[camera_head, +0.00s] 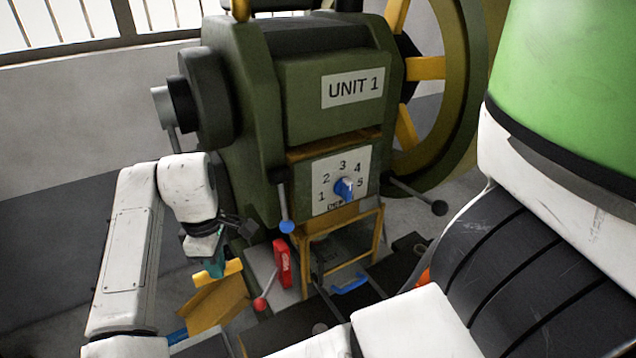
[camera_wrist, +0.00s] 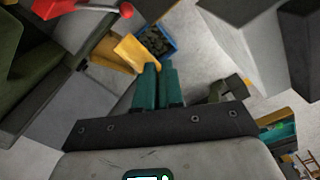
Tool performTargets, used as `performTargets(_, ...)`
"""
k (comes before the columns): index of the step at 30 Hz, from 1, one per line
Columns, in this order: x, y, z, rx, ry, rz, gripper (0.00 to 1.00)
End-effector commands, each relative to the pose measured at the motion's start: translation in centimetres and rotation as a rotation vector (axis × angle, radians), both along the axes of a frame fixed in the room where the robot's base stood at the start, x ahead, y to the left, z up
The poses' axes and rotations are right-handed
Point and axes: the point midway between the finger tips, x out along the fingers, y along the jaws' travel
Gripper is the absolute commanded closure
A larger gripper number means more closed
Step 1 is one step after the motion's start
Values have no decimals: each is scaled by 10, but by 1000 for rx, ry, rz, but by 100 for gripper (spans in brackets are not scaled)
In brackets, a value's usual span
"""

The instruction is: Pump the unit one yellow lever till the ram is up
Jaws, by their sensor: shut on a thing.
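The green machine (camera_head: 335,85) carries a UNIT 1 plate and stands in the middle of the head view. My gripper (camera_head: 214,268) is low at its left side, with its teal fingers pointing down. The fingers are close together on a yellow bar (camera_head: 233,268), which looks like the yellow lever. In the wrist view my gripper (camera_wrist: 158,66) has its fingertips at a yellow piece (camera_wrist: 137,53); the fingers hide part of it. The ram cannot be made out; the yellow-framed opening (camera_head: 379,235) under the dial is dark inside.
A blue-knobbed lever (camera_head: 286,226), a red-knobbed lever (camera_head: 261,303) and a red block (camera_head: 282,264) are close to the right of my gripper. A yellow chute (camera_head: 213,304) is below it. A blue bin (camera_wrist: 171,46) holds dark pieces. A large wheel (camera_head: 455,100) is at right.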

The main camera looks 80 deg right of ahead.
Motion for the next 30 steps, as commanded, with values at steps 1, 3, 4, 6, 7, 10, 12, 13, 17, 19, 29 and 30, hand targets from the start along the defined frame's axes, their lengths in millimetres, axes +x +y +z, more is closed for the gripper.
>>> performTargets(1, -6, 1, -3, 11, 16, -8, 100)
performTargets(3, -8, 4, 5, 10, 17, -8, 100)
performTargets(4, -10, 5, 9, 10, 17, -8, 100)
performTargets(6, -13, 9, 18, 8, 17, -8, 100)
performTargets(7, -14, 11, 19, 9, 16, -9, 100)
performTargets(10, -18, 16, 28, 8, 15, -10, 100)
performTargets(12, -20, 20, 33, 9, 13, -9, 100)
performTargets(13, -21, 22, 35, 9, 12, -9, 100)
performTargets(17, -25, 26, 43, 10, 14, -10, 100)
performTargets(19, -26, 27, 45, 10, 14, -10, 100)
performTargets(29, -29, 35, 78, 9, 4, -7, 100)
performTargets(30, -30, 36, 83, 8, 4, -7, 100)
